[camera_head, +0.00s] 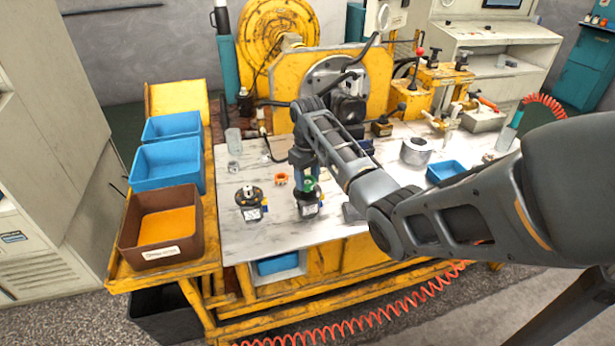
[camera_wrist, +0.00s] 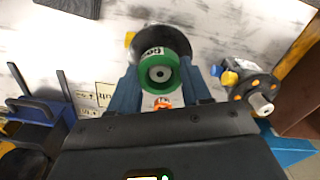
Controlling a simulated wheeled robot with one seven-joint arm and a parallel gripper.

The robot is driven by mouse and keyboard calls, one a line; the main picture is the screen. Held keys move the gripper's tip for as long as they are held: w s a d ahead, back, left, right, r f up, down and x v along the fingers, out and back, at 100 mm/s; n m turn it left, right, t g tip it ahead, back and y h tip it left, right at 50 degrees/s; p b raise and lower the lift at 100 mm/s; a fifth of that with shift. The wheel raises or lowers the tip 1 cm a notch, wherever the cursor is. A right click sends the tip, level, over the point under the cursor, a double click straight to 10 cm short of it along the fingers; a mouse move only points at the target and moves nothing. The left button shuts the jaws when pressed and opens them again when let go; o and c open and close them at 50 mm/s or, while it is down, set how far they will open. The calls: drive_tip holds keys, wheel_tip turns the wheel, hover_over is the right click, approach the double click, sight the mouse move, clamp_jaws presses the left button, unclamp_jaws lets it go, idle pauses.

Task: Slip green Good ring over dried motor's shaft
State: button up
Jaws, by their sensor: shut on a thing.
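The green ring (camera_wrist: 141,74) with a white label sits between the blue fingers of my gripper (camera_wrist: 160,80), which is shut on it. In the head view the green ring (camera_head: 309,183) is at the top of the right motor (camera_head: 308,206). In the wrist view this motor (camera_wrist: 143,45) lies directly behind the ring, and a grey round shaft end shows in the ring's hole. I cannot tell how far the ring is down the shaft. A second, similar motor (camera_head: 249,204) stands upright to the left, its bare shaft (camera_wrist: 259,103) showing in the wrist view.
An orange ring (camera_head: 281,179) lies on the white tabletop (camera_head: 262,237) behind the motors. Glass beakers (camera_head: 233,138) stand at back left. A metal pot (camera_head: 415,152) and blue tray (camera_head: 445,171) are at right. Blue and brown bins (camera_head: 160,225) line the left edge.

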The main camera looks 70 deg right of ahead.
drive_tip(key=shift+f, duration=0.3)
drive_tip(key=o, duration=1.1)
wheel_tip(320, 180, up, 3)
drive_tip(key=p, duration=0.3)
drive_tip(key=shift+r, duration=1.55)
drive_tip(key=shift+r, duration=0.1)
